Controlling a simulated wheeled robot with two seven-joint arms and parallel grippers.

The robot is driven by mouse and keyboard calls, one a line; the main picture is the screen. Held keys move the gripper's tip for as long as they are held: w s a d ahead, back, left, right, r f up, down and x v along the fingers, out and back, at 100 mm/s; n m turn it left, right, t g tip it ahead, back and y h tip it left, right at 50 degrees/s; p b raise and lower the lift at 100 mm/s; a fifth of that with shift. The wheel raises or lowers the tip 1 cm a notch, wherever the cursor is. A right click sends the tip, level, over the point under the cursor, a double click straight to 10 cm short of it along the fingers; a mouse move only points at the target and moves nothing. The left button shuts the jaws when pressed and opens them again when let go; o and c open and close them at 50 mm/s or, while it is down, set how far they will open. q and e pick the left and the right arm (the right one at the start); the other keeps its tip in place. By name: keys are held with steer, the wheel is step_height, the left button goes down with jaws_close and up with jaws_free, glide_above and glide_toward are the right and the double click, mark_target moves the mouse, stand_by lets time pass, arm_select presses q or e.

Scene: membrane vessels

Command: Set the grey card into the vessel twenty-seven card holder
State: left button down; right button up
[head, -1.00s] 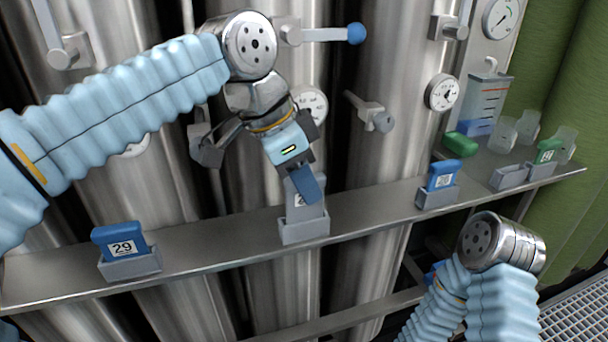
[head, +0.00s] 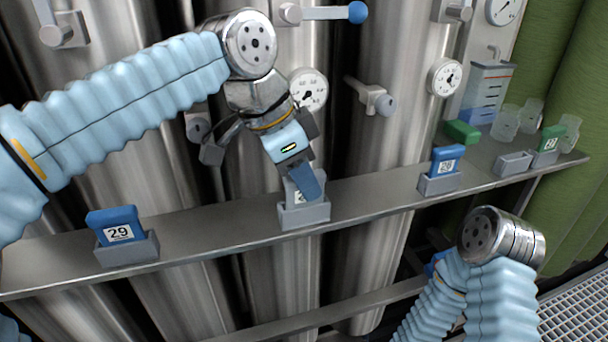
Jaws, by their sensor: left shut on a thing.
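My left gripper (head: 304,180) is shut on the grey card (head: 292,188), whose top and right side are partly covered by the fingers. The card stands upright with its lower part in the grey middle holder (head: 304,216) on the shelf. I cannot tell whether it rests on the holder's bottom. A white label on the card shows only partly, its number hidden by a finger. My right arm shows at the lower right, but its gripper is not visible.
The steel shelf (head: 200,235) carries a blue card marked 29 (head: 116,226) at left and another blue card (head: 446,160) at right, both in holders. Further right are an empty holder (head: 513,165), a green card (head: 550,140), a green block (head: 461,132) and clear cups. Steel vessels stand behind.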

arm_select(q)
steer(key=shift+f, duration=0.2)
steer(key=c, duration=0.8)
jaws_free()
steer(key=shift+c, duration=0.2)
steer(key=shift+r, duration=0.1)
steer(key=p+v, duration=0.3)
steer(key=v, duration=1)
steer(key=shift+r, duration=0.3)
